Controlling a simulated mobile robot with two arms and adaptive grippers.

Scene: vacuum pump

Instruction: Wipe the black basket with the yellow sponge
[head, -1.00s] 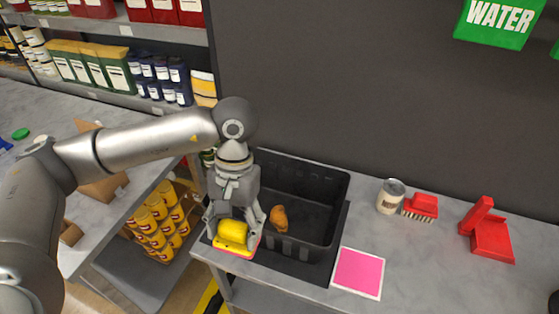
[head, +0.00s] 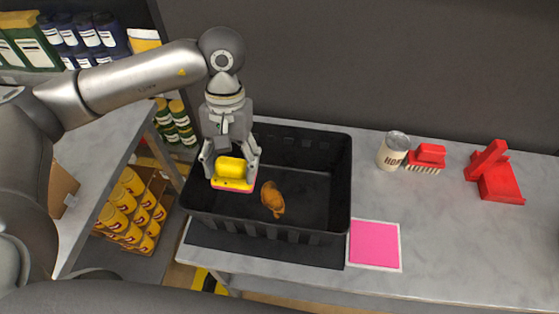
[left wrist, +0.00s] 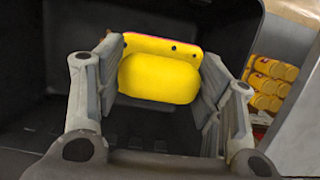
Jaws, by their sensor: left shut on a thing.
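The black basket (head: 300,237) stands on a dark mat at the left end of the grey table. The yellow sponge (head: 231,168), with a pink-red layer along its lower edge, is in my left gripper (head: 231,176). The left gripper is shut on it from both sides and holds it over the left part of the basket. In the left wrist view the sponge (left wrist: 160,75) sits between the fingers, with the dark basket wall (left wrist: 200,25) behind it. Whether the sponge touches the basket is unclear. My right gripper is not in view.
A brown-orange lump (head: 272,200) lies inside the basket. A pink square (head: 374,245) lies right of it. A can (head: 393,150), a red brush (head: 428,158) and a red dustpan-like object (head: 495,175) stand further right. The table's front right is clear.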

